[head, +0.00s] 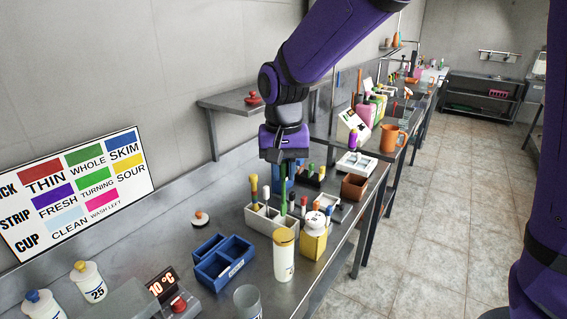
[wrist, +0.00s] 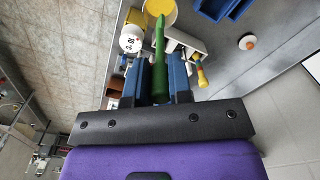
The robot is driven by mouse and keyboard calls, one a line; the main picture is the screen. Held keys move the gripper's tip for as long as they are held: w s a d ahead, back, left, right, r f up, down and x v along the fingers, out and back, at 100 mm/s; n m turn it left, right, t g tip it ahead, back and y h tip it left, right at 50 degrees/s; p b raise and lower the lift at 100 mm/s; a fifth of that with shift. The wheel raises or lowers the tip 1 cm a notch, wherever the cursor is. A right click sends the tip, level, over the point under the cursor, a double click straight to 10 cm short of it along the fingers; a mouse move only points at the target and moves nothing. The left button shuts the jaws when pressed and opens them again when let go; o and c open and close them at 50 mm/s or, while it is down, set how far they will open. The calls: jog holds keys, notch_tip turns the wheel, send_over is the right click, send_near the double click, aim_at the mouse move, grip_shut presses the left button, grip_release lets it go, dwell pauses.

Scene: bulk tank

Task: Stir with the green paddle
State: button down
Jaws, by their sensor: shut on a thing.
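My gripper (head: 284,172) is shut on the green paddle (head: 283,198) and holds it pointing down above the bench. In the wrist view the green paddle (wrist: 160,65) stands between the two blue fingers, and its tip overlaps the edge of a yellow round top. In the head view that top belongs to a tall white container (head: 284,262) near the bench's front. The paddle's lower end shows behind and above this container, over the pale rack (head: 262,222). It looks apart from the container. The rack holds a yellow-ended stick (head: 254,186) and other coloured sticks.
A yellow jar with a white lid (head: 314,238) stands right of the white container. A blue divided tray (head: 222,262), a grey cup (head: 247,301) and a 10 °C display (head: 166,288) are at the left. A colour chart (head: 85,190) leans behind. A brown box (head: 354,187) stands farther right.

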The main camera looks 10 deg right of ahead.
aim_at(283, 203)
jog(key=shift+f, duration=4.65)
